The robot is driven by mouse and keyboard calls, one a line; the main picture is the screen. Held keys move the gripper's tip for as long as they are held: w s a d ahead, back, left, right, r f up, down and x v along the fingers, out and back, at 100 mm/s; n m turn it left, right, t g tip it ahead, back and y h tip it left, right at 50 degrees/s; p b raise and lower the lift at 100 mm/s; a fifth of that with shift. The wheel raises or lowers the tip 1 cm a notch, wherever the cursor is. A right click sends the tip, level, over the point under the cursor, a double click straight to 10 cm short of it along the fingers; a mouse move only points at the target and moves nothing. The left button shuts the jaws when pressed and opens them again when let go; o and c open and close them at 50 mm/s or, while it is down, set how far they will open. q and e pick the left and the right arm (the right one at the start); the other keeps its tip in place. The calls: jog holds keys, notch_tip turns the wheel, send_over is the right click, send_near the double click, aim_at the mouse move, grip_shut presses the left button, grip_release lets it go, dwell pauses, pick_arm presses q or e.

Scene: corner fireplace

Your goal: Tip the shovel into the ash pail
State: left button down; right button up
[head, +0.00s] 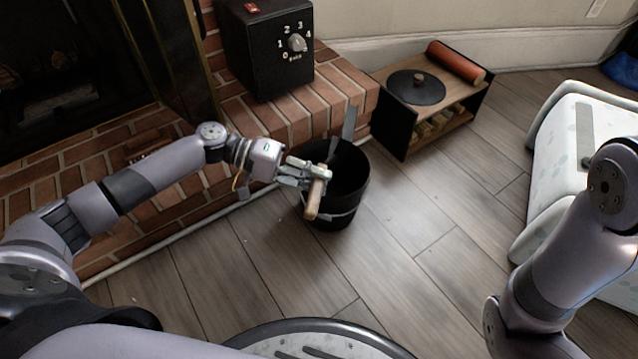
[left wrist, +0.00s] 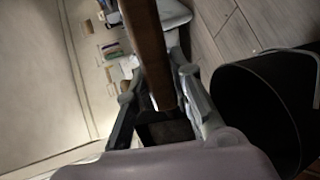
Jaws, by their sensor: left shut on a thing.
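The black ash pail (head: 352,200) stands upright on the wood floor against the brick hearth, with a thin metal bail at its front. My left gripper (head: 312,178) is shut on the shovel's wooden handle (head: 314,201), over the pail's left side. A grey metal strip (head: 349,122), which looks like part of the shovel, rises at the pail's far rim. The rest of the shovel and any load on it are hidden. In the left wrist view the brown handle (left wrist: 150,50) runs between the fingers, with the pail (left wrist: 262,110) to the right. My right gripper is out of view.
A black control box (head: 266,50) with a numbered dial sits on the brick hearth (head: 300,108). A low wooden shelf unit (head: 455,88) stands right of the pail. A pale padded seat (head: 560,140) is at right. Floor between pail and seat is clear.

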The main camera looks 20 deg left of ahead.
pick_arm(q)
jog(key=shift+a+f+h+b, duration=0.3)
jog(key=shift+f+h+b, duration=0.25)
jog(key=shift+b, duration=0.55)
jog(key=shift+a+b, duration=0.1)
jog(key=shift+b, duration=0.25)
jog(key=shift+s+a+f+t+h+b, duration=0.15)
jog(key=shift+a+h+b, duration=0.25)
jog(key=shift+h+b, duration=0.7)
jog(key=shift+a+r+t+h+b, duration=0.15)
jog(key=shift+a+h+b, duration=0.3)
jog(key=shift+b, duration=1)
jog(key=shift+f, duration=0.1)
